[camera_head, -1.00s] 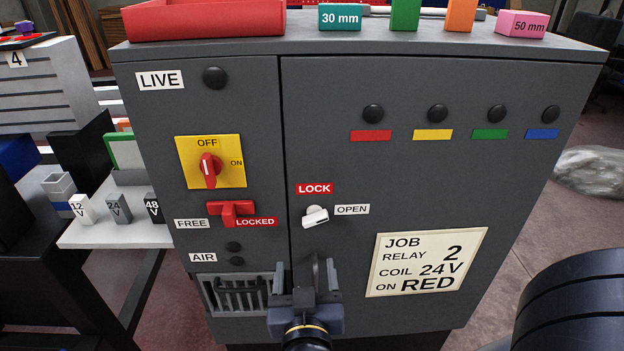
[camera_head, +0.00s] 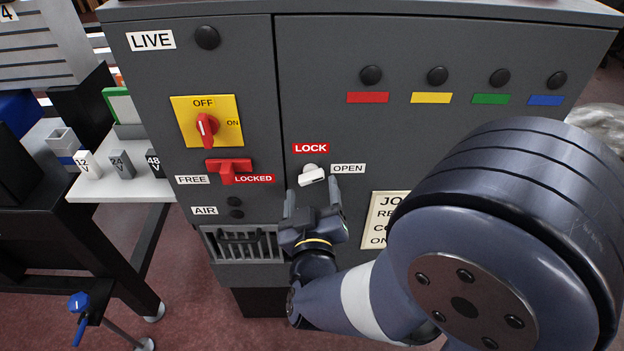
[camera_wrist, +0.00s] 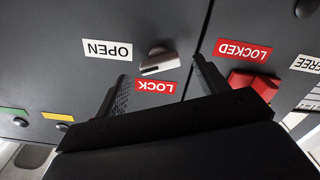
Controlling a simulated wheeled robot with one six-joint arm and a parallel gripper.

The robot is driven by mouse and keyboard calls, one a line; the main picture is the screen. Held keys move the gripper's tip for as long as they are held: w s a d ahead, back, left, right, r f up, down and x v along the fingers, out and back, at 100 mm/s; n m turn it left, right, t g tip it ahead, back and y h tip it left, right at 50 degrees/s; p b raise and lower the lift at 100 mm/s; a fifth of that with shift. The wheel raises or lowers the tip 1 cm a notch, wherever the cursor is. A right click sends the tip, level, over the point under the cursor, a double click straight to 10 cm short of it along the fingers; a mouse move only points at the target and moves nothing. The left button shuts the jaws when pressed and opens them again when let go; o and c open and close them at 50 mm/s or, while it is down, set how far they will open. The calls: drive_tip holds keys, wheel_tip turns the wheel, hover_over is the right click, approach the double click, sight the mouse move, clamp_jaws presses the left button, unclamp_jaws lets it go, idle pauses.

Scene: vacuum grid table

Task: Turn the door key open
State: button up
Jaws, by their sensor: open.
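The pale door key (camera_head: 312,175) sits on the grey cabinet door, below the red LOCK label (camera_head: 310,148) and left of the white OPEN label (camera_head: 348,168). Its bar lies nearly level, slightly tilted. My gripper (camera_head: 313,200) is open just below and in front of the key, with nothing in it. In the wrist view, which is upside down, the key (camera_wrist: 158,62) shows in the gap between my two black fingers (camera_wrist: 163,76), just past their tips. I cannot see either finger touching it.
A red slider (camera_head: 228,169) between the FREE and LOCKED labels and a red rotary switch (camera_head: 206,129) on a yellow plate are left of the key. Several black buttons line the door's upper right. My arm covers part of the job card (camera_head: 383,215).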

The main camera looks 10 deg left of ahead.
sight(311, 181)
drive_tip(key=shift+x, duration=1.6)
drive_tip(key=shift+c, duration=0.6)
drive_tip(key=c, duration=0.9)
drive_tip(key=shift+o, duration=0.3)
drive_tip(key=m+b, duration=0.2)
drive_tip(key=b, duration=0.1)
drive_tip(key=shift+f, duration=0.25)
drive_tip(key=shift+r+m+b, duration=0.25)
drive_tip(key=shift+m+b, duration=0.3)
drive_tip(key=shift+m, duration=0.45)
drive_tip(key=shift+c, duration=0.2)
